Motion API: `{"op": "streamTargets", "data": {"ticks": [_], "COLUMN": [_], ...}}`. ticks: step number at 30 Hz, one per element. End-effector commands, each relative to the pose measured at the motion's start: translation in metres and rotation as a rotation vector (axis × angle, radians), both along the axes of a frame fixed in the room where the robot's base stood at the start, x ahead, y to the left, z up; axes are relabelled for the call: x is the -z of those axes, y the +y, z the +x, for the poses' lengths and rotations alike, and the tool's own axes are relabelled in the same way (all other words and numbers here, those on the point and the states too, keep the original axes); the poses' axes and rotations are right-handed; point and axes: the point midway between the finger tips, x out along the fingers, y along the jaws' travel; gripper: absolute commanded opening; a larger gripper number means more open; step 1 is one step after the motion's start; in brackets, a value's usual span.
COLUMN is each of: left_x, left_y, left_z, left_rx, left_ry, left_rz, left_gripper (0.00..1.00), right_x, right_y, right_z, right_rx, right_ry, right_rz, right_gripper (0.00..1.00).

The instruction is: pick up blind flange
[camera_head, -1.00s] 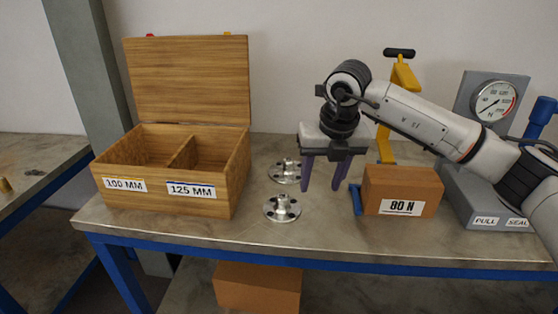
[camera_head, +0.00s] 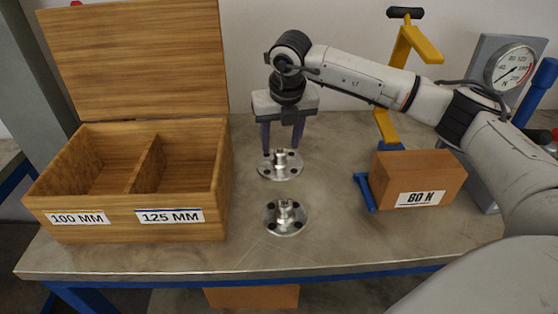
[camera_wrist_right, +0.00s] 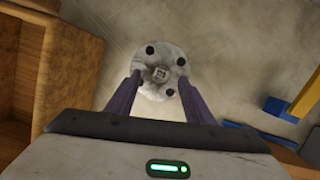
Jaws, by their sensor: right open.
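Two silver blind flanges with bolt holes and raised hubs lie on the metal table. The far flange (camera_head: 280,165) is below my right gripper (camera_head: 282,153), which points down over it with its purple fingers apart. In the right wrist view, the far flange (camera_wrist_right: 160,72) shows ahead of the open fingers (camera_wrist_right: 160,88), its hub roughly midway between them. I cannot tell whether the fingertips touch it. The near flange (camera_head: 285,217) lies closer to the table's front edge, clear of the gripper. My left gripper is not in view.
An open wooden box (camera_head: 188,228) labelled 100 MM and 125 MM stands at the left, its two compartments empty. An orange-brown block (camera_head: 415,180) marked 80 N, a yellow stand (camera_head: 402,50) and a gauge (camera_head: 510,65) stand at the right. The table front is clear.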

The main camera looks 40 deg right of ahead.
Motion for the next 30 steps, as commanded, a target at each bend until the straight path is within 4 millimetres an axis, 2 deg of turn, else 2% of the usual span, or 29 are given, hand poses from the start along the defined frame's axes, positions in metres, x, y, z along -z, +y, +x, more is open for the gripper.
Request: {"op": "streamTargets", "data": {"ticks": [9,18,20,27,30], "left_x": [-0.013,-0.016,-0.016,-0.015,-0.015], "left_y": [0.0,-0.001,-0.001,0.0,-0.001], "left_z": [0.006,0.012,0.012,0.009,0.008], "left_rx": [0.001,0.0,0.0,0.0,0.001], "left_ry": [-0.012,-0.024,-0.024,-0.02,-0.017], "left_rz": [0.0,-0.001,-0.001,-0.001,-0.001], "left_gripper": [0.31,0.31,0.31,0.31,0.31], "right_x": [0.041,0.047,0.047,0.046,0.046], "right_y": [-0.007,-0.007,-0.007,-0.007,-0.007], "right_z": [0.011,0.013,0.013,0.013,0.013], "right_rx": [-0.001,0.0,0.0,0.0,0.0], "right_ry": [0.002,0.0,0.0,0.0,0.0], "right_rz": [0.0,0.001,0.001,0.001,0.001], "right_gripper": [0.48,0.48,0.39,0.0,0.0]}}
